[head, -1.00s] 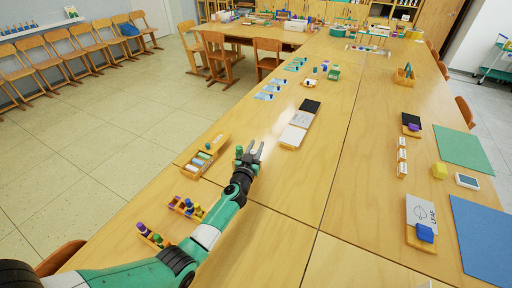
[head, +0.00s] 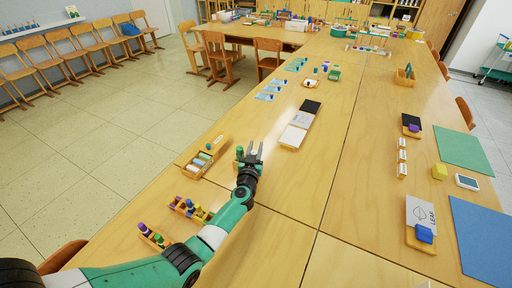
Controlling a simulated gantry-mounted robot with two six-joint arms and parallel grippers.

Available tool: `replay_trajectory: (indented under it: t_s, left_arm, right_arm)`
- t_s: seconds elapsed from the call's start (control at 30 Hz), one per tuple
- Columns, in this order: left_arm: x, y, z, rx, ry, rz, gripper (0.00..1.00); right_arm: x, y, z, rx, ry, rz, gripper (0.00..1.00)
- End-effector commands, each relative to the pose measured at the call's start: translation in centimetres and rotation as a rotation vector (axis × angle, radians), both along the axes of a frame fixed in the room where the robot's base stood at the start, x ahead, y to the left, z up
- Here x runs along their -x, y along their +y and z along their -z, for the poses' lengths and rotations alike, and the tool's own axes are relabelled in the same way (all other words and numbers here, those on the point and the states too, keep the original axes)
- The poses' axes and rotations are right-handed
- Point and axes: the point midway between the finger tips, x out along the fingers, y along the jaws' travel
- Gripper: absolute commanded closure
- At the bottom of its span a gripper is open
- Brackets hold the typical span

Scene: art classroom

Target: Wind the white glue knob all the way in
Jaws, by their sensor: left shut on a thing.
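My left gripper (head: 253,150) reaches in from the lower left and is over the left part of the long table (head: 275,190). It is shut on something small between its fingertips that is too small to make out. A green-topped piece (head: 239,151) stands just left of the fingers, partly hidden by my gripper and wrist. I cannot make out the white glue knob for certain. My right gripper is not in view.
A wooden tray of pale and coloured sticks (head: 201,160) lies left of my gripper. Wooden holders with coloured pegs (head: 189,209) (head: 153,236) stand nearer, beside my forearm. A white and black board (head: 297,131) lies beyond to the right. The table's middle is clear.

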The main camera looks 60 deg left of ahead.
Motion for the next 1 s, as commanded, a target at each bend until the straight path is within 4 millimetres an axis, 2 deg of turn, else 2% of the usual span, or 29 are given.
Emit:
replay_trajectory:
  t_s: [0.27,0.6,1.0]
  left_arm:
    - [0.3,0.2,-0.1,0.001,0.000,-0.165,1.00]
    - [1.0,0.5,0.2,0.000,0.000,-0.387,1.00]
    - [1.3,0.6,0.0,0.001,0.000,-0.458,1.00]
  right_arm:
    - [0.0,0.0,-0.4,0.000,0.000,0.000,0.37]
    - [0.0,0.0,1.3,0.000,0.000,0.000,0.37]
    - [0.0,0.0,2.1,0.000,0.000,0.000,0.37]
